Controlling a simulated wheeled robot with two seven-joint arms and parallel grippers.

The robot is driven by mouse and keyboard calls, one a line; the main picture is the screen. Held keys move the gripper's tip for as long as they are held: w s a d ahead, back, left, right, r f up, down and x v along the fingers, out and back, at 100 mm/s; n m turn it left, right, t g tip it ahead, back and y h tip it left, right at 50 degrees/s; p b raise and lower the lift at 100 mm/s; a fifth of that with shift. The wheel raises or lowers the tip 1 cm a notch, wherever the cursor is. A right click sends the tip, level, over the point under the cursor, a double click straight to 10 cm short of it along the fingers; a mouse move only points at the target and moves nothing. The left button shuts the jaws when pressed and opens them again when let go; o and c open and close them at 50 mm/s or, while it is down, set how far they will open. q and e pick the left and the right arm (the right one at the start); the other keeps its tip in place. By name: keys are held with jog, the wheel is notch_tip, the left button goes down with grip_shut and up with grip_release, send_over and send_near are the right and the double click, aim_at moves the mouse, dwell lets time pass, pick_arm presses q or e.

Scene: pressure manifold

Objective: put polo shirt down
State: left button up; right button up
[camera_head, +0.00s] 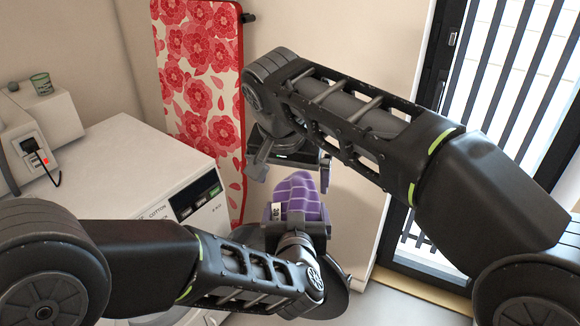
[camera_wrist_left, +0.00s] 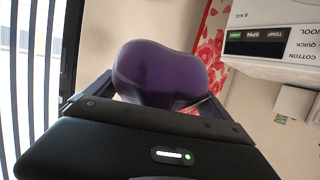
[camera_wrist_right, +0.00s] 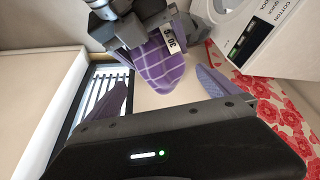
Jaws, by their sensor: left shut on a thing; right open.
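In the left wrist view the shirt (camera_wrist_left: 160,75) shows as a smooth purple bulge between the fingers. In the right wrist view the shirt (camera_wrist_right: 160,60) shows its checks and a label reading 30. My right gripper (camera_head: 291,172) is open just above and behind the shirt; I cannot tell whether it touches the cloth.
A white washing machine (camera_head: 130,165) stands at the left. An ironing board (camera_head: 200,75) with a red floral cover leans upright behind. A barred glass door (camera_head: 510,80) is at right.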

aim_at(294, 193)
jog(key=x, duration=0.7)
jog(key=shift+f, duration=0.15)
jog(key=shift+c, duration=0.3)
jog(key=c, duration=1.2)
pick_arm(q)
jog(key=o, duration=1.2)
pick_arm(e)
jog(key=shift+a, duration=0.1)
jog(key=shift+c, duration=0.4)
pick_arm(q)
jog(key=shift+o, duration=0.2)
pick_arm(e)
jog(key=c, duration=0.5)
jog(key=shift+o, duration=0.2)
pick_arm(q)
jog(key=v, duration=1.2)
